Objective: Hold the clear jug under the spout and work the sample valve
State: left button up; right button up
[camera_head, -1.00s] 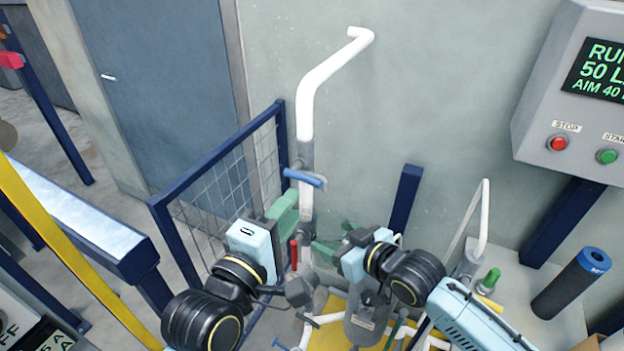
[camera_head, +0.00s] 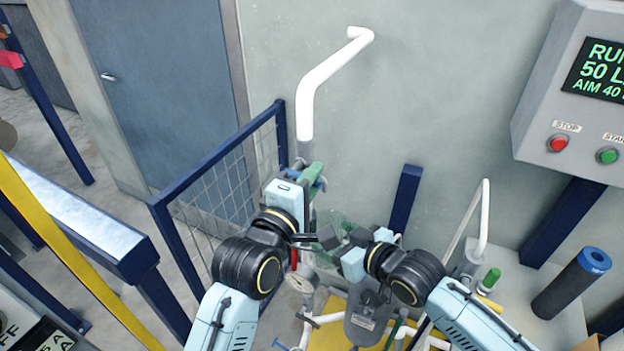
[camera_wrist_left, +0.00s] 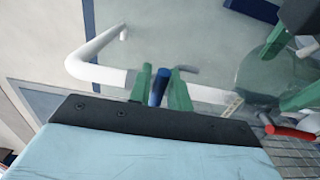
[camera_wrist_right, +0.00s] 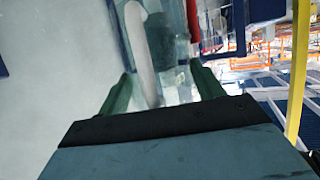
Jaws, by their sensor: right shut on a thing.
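The blue valve handle (camera_wrist_left: 159,87) sits on the white riser pipe. My left gripper (camera_head: 314,176) is at it, with its green fingers on either side of the handle and narrow gaps showing; it looks open. The clear jug (camera_head: 338,226) is faint in the head view, beside the riser. It shows larger in the left wrist view (camera_wrist_left: 262,76). My right gripper (camera_wrist_right: 160,88) is shut on the jug. A white pipe (camera_wrist_right: 140,45) shows at the jug in the right wrist view; I cannot tell whether its end is inside.
A red handle (camera_head: 294,258) is low on the riser. A blue mesh guard (camera_head: 215,185) stands left of the pipe. A control panel (camera_head: 575,100) with a display and buttons is at the right.

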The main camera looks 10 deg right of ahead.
pick_arm(q)
grip_shut()
jog(key=m, duration=0.1)
jog(key=f+m, duration=0.1)
jog(key=m, duration=0.1)
jog(key=f+m, duration=0.1)
jog(key=m, duration=0.1)
jog(key=shift+w+a, duration=0.1)
jog(key=shift+a, duration=0.1)
jog(key=shift+r, duration=0.1)
jog(key=shift+o, duration=1.8)
grip_release()
jog(key=v, duration=1.2)
